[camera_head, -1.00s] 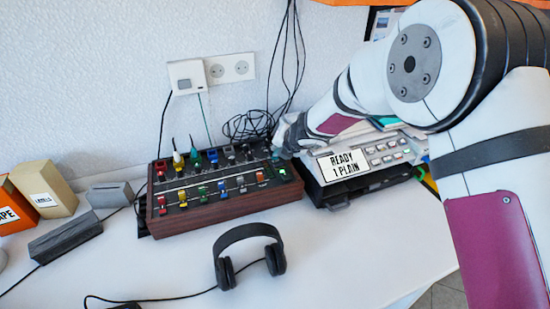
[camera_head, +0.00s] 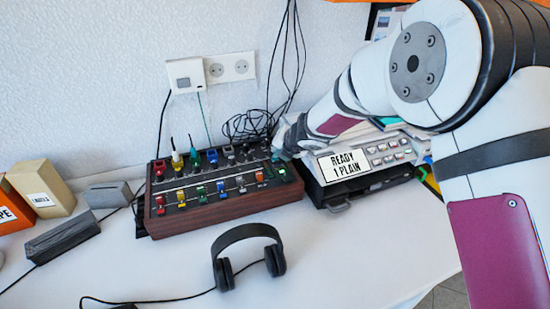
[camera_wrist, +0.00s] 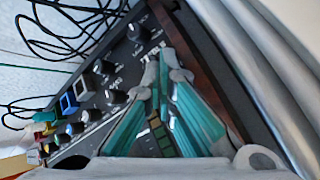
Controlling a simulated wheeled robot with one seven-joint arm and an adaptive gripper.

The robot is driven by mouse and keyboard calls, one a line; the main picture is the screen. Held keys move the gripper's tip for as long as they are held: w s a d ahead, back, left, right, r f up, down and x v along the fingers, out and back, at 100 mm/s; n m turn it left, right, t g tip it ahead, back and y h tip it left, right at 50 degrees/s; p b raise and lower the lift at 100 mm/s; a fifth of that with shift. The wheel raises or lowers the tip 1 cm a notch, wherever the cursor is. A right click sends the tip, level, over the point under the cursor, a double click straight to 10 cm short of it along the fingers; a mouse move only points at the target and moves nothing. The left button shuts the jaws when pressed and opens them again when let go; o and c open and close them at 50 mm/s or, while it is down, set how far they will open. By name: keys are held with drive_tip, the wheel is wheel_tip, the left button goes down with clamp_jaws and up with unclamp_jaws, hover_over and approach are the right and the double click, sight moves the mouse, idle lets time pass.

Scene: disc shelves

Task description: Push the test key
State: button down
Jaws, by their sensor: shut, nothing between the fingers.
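The control panel (camera_head: 190,222) has dark wooden sides and stands on the table, with several coloured levers and black knobs. It also shows in the wrist view (camera_wrist: 120,52). My gripper (camera_head: 277,154) is at the panel's right end, partly hidden by my forearm. In the wrist view its teal-padded fingers (camera_wrist: 163,68) are together and empty, with the tips over the panel face beside small white lettering. I cannot read that lettering, and cannot tell whether the tips touch the panel. No key is readable as the test key; the fingers hide part of the panel there.
A label printer (camera_head: 365,185) reading "READY 1 PLAIN" stands right of the panel, close to my forearm. Black headphones (camera_head: 250,230) lie in front. Boxes (camera_head: 42,188) and a grey block (camera_head: 63,240) are at the left. Cables (camera_head: 250,125) hang behind. The front table is mostly clear.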

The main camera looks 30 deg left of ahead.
drive_tip(key=shift+r+p, duration=0.2)
drive_tip(key=shift+p, duration=0.1)
drive_tip(key=shift+r+p, duration=0.65)
drive_tip(key=shift+p, duration=0.35)
wheel_tip(320, 180, up, 3)
drive_tip(key=p, duration=0.5)
drive_tip(key=shift+s, duration=0.1)
wheel_tip(320, 180, up, 2)
drive_tip(key=p, duration=0.3)
